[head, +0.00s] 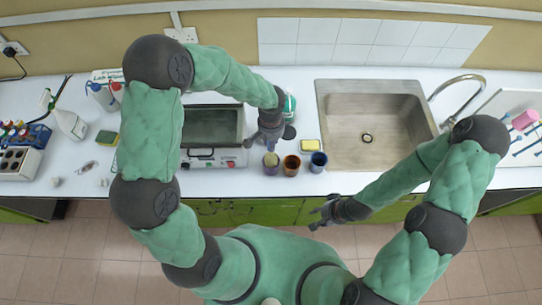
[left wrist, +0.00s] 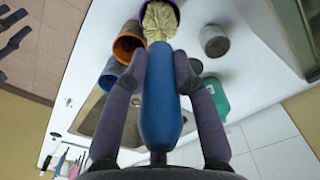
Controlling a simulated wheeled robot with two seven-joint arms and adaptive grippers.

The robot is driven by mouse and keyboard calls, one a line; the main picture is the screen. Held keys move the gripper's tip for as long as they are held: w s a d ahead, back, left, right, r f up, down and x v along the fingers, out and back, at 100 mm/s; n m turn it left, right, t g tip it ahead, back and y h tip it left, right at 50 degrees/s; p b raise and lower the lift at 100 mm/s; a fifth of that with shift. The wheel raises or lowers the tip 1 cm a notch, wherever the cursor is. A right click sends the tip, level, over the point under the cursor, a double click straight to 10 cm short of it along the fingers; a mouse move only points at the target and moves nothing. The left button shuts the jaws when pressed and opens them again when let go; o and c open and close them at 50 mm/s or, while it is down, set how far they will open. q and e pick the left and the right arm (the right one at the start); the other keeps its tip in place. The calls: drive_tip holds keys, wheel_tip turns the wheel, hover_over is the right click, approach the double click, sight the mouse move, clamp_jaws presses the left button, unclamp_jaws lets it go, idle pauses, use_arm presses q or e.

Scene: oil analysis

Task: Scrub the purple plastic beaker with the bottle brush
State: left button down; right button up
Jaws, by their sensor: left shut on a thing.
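The purple beaker (head: 270,169) stands near the front edge of the counter, left of the orange-brown beaker. Its purple rim shows at the top of the left wrist view (left wrist: 177,9). My left gripper (head: 271,145) is above it and shut on the blue handle of the bottle brush (left wrist: 160,105). The pale yellow bristles (left wrist: 160,20) point into the beaker's mouth. How deep they reach is hidden. My right gripper (head: 318,212) is empty, with its fingers apart, in front of the counter.
An orange-brown beaker (head: 292,166) and a blue beaker (head: 318,162) stand just right of the purple one. The sink (head: 335,150) is to the right, and a grey-rimmed bath (head: 200,158) is to the left.

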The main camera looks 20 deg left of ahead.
use_arm(q)
drive_tip(key=shift+f+b, duration=1.75)
drive_tip(key=shift+b, duration=0.1)
drive_tip(key=shift+r, duration=0.2)
drive_tip(key=shift+r+p, duration=1)
drive_tip(key=shift+r, duration=0.6)
wheel_tip(320, 180, down, 4)
drive_tip(key=b, duration=0.3)
drive_tip(key=shift+r+b, duration=0.2)
drive_tip(key=shift+b, duration=0.1)
drive_tip(key=shift+r, duration=0.1)
